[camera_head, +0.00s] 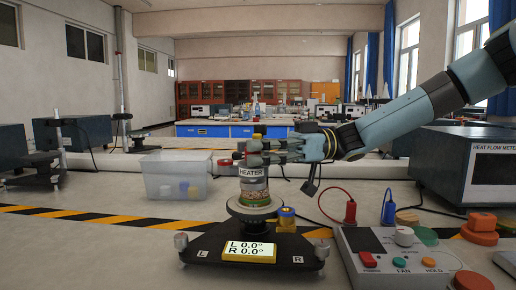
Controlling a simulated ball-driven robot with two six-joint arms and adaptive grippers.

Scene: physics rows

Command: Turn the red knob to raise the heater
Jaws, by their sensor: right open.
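The heater (252,172), a small cylinder labelled HEATER, stands upright on a round black mount above a dark base with a yellow display (249,250) reading L 0.0° and R 0.0°. My right gripper (252,152) comes in from the right at the heater's top and is open. Its fingers partly hide what is there. A small red part (225,162) shows just left of the fingertips; I cannot tell whether it is the red knob or whether the fingers touch it. My left gripper is not in view.
A control box (394,238) with buttons and knobs stands at right front, with red-orange knobs (474,280) near it. Red and blue plugs (350,212) stand behind it. A clear bin (176,178) is left of the heater. The left front bench is clear.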

